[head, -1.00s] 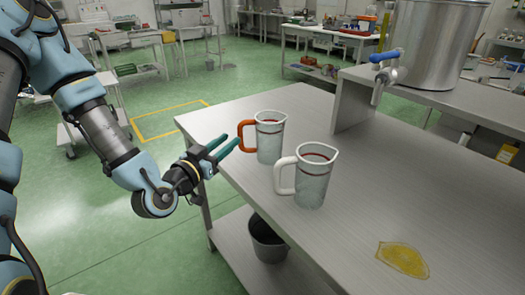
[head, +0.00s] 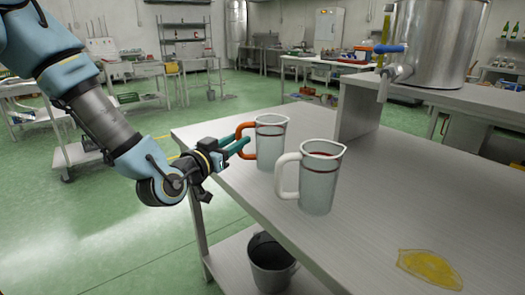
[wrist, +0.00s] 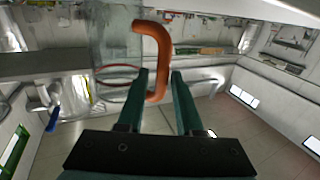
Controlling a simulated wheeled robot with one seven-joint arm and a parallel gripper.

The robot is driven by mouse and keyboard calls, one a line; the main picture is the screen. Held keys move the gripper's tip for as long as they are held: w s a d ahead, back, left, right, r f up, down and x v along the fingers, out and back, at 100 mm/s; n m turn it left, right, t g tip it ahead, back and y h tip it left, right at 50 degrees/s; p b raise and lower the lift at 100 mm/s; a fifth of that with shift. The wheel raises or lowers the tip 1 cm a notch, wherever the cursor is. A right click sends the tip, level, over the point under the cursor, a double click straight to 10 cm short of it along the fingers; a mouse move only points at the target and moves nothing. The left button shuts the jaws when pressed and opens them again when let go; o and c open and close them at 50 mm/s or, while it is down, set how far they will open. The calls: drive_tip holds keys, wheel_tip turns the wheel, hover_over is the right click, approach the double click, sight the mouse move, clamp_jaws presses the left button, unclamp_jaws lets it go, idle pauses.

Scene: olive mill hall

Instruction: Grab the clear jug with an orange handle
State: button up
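The clear jug with an orange handle (head: 271,148) stands upright near the left edge of the steel table. Its orange handle (wrist: 155,55) points left, toward my gripper. My gripper (head: 245,147) is at the handle, with its green fingers apart. In the wrist view the lower part of the handle lies between or just in front of the two fingertips (wrist: 162,76); I cannot tell whether they touch it. A similar clear jug with a white handle (head: 318,180) stands nearer on the same table, to the right of my gripper.
The steel table (head: 365,220) has a yellow spill (head: 430,268) at the front right. A raised shelf carries a metal tank (head: 435,45) with a blue-handled tap (head: 390,55). A grey bucket (head: 270,265) sits on the lower shelf.

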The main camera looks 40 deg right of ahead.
drive_tip(key=x, duration=0.3)
drive_tip(key=p+x, duration=0.1)
drive_tip(key=shift+w+d+f, duration=0.25)
drive_tip(key=shift+d, duration=0.05)
drive_tip(key=shift+c, duration=0.4)
clamp_jaws()
